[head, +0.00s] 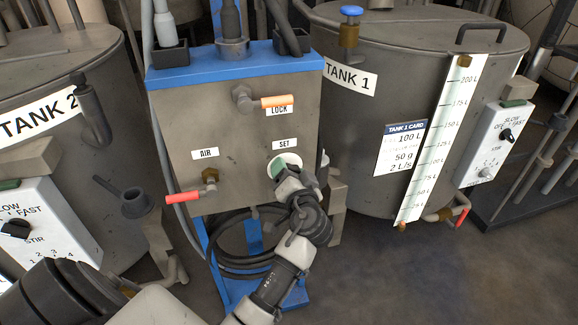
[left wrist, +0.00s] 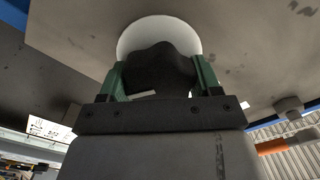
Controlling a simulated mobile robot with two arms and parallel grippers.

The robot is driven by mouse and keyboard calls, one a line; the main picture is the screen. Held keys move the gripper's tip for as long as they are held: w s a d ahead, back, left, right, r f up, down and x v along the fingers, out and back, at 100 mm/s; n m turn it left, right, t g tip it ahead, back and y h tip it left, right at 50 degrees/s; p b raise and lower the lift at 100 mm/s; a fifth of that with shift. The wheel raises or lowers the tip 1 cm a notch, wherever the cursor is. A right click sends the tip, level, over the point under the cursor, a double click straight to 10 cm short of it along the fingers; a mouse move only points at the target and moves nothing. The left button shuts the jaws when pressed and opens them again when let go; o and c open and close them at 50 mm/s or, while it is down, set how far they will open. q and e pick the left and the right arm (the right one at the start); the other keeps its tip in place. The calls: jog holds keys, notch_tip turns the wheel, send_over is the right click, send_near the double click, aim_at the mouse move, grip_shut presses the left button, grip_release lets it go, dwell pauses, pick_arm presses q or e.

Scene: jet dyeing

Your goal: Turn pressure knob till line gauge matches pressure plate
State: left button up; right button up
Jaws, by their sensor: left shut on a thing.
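The pressure knob is a black lobed knob (left wrist: 158,68) in front of a round white plate (left wrist: 140,30) in the left wrist view. In the head view that white plate (head: 293,158) shows under the SET label (head: 285,144) on the grey panel, and my gripper hides the knob. My left gripper (head: 284,172) is at the plate. In the left wrist view its green fingers (left wrist: 160,80) stand on either side of the knob, shut on it. I can make out no line gauge or pressure plate in either view. My right gripper is not in view.
An orange LOCK lever (head: 277,101) sits above, and a red AIR lever (head: 184,198) is at lower left on the panel (head: 235,125). Tank 1 (head: 350,130) stands right, tank 2 (head: 60,80) left. A coiled black hose (head: 232,250) hangs below.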

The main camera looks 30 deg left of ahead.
pick_arm(q)
jog(key=shift+m+p, duration=0.65)
jog(key=shift+m, duration=0.55)
jog(key=shift+d+f+m+p, duration=0.15)
jog(key=shift+m+p, duration=0.35)
jog(key=shift+m, duration=0.6)
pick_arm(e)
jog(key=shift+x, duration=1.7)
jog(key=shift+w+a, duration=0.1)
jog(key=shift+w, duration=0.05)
pick_arm(q)
jog(key=o, duration=0.9)
